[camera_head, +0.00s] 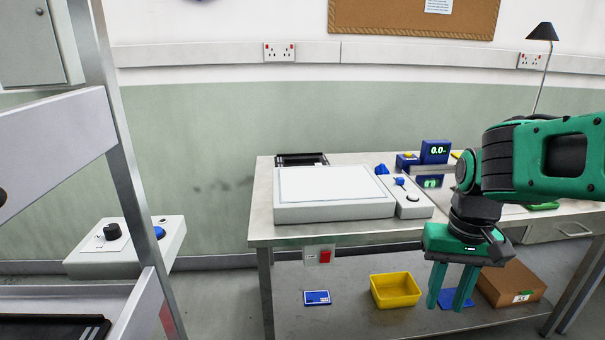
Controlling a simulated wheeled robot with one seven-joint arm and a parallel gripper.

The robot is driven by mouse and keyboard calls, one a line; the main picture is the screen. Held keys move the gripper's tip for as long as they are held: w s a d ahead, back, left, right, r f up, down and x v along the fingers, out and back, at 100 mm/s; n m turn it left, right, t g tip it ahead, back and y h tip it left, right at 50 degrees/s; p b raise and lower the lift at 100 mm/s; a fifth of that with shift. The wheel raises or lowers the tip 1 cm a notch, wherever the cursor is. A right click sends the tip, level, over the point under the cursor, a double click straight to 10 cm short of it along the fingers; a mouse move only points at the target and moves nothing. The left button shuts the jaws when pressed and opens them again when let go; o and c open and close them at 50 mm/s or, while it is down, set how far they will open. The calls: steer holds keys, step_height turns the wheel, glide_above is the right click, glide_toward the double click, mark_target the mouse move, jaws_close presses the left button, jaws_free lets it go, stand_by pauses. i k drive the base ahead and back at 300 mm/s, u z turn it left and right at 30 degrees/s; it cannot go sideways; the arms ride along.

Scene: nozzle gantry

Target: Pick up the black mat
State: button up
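My gripper (446,306) points down in front of the table at the right. Its two green fingers stand apart with a gap between them, and nothing is held. A flat black thing (45,328) lies low at the bottom left inside the grey frame, cut off by the picture edge; it may be the black mat. Another dark, flat, tray-like thing (301,159) lies on the table behind the white box, partly hidden by it. I cannot tell for sure which is the mat. My gripper is far from both.
The metal table (262,229) carries the white box (335,205), a knob panel (411,206) and a blue scale (435,152). Its lower shelf holds a yellow bin (395,291) and a cardboard box (511,284). A grey frame post (127,160) and control box (128,250) stand left.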

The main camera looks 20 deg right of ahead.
mark_target(316, 159)
steer(key=k, duration=0.55)
steer(key=z, duration=2.1)
steer(key=i, duration=1.25)
steer(key=u, duration=2.35)
steer(key=i, duration=0.6)
steer(key=z, duration=0.05)
